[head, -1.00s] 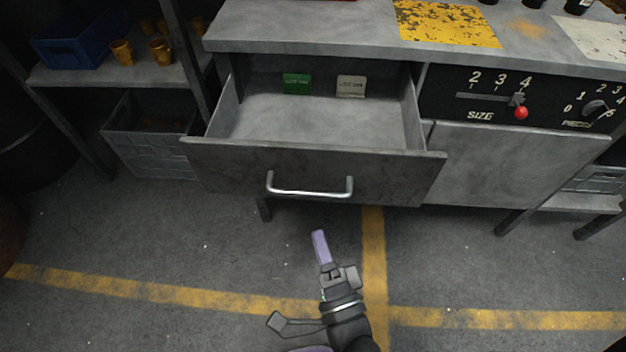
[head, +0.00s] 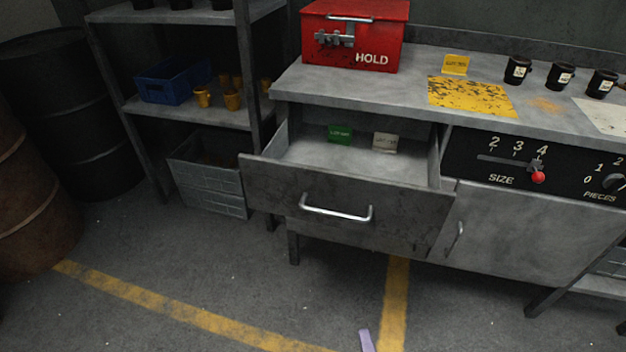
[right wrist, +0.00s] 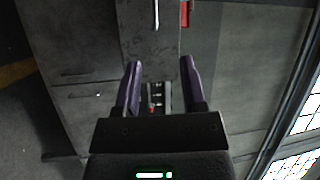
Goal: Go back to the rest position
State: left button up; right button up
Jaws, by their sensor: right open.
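My right gripper shows in the head view only as one purple fingertip (head: 366,340) at the bottom edge, in front of the bench and apart from it. In the right wrist view its two purple fingers (right wrist: 161,75) stand apart with nothing between them. My left gripper is in neither view. The grey drawer (head: 345,205) of the bench stands open, with its metal handle (head: 336,210) free. A green tag (head: 340,134) and a pale tag (head: 385,142) stand inside at the back.
A red HOLD box (head: 352,38), a yellow tag (head: 455,64) and several black cups (head: 560,76) stand on the bench top. A shelf (head: 190,111) and drums (head: 75,110) are at left. The floor in front is clear.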

jog(key=s+d+f+n+g+h, duration=0.1)
jog(key=s+d+f+n+g, duration=0.4)
jog(key=d+f, duration=0.4)
jog(key=s+d+f+n+g+h, duration=0.15)
jog(key=d+f+n+g, duration=0.35)
jog(key=d+f+n, duration=0.5)
jog(key=s+d+f+n+g+h, duration=0.25)
jog(key=s+d+g+h, duration=0.6)
jog(key=s+d, duration=1.35)
jog(key=s+a+f+m+g+y, duration=0.1)
jog(key=s+a+f+y, duration=0.25)
jog(key=a, duration=1.15)
jog(key=s+a+f+g+y, duration=0.2)
jog(key=a+f+y, duration=0.15)
jog(key=a, duration=1.05)
pick_arm(q)
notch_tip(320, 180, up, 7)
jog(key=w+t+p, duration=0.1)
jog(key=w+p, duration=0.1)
jog(key=p, duration=0.5)
pick_arm(e)
notch_tip(320, 180, up, 7)
jog(key=w+d+t, duration=0.1)
jog(key=w, duration=0.1)
jog(key=shift+h, duration=0.3)
